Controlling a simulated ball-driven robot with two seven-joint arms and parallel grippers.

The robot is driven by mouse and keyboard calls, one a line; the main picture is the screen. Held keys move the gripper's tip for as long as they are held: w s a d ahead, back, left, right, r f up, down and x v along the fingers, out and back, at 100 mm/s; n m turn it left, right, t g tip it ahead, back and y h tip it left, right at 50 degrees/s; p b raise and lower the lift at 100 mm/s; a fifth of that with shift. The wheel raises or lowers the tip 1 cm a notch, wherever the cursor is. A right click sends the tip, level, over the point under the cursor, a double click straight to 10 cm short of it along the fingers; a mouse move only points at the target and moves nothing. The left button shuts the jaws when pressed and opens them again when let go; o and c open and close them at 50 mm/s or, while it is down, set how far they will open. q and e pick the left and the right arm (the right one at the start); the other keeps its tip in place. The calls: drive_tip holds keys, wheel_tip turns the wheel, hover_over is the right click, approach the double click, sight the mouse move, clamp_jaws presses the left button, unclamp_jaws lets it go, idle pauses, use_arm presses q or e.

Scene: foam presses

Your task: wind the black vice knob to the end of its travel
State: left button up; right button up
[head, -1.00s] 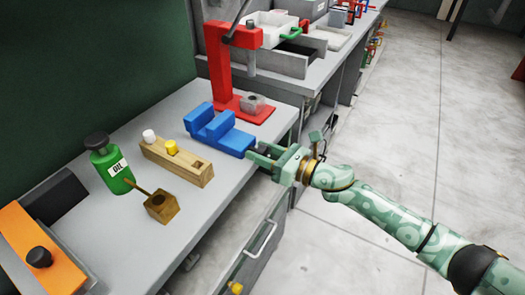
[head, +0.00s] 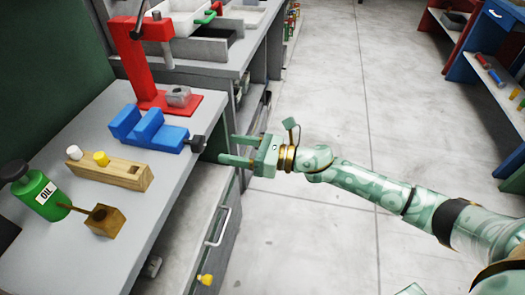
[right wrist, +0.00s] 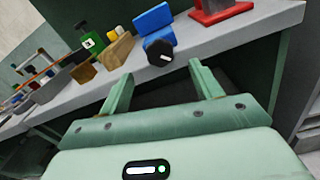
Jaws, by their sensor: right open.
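The blue vice (head: 150,130) sits on the grey bench near its front edge. Its black knob (head: 197,143) is on the vice's right end, toward the bench edge. In the right wrist view the knob (right wrist: 159,53) faces me with a small white mark, in front of the blue vice (right wrist: 153,22). My right gripper (head: 222,150) is open and empty, its fingers pointing at the knob from the right, with a gap between them. In the right wrist view the knob shows beyond the two spread fingertips (right wrist: 160,78).
A red press (head: 140,60) stands behind the vice. A drawer with a handle (head: 218,228) is below the bench. The floor at right is clear.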

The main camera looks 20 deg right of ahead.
drive_tip(key=v, duration=0.6)
drive_tip(key=shift+d, duration=0.2)
drive_tip(key=shift+s, duration=0.15)
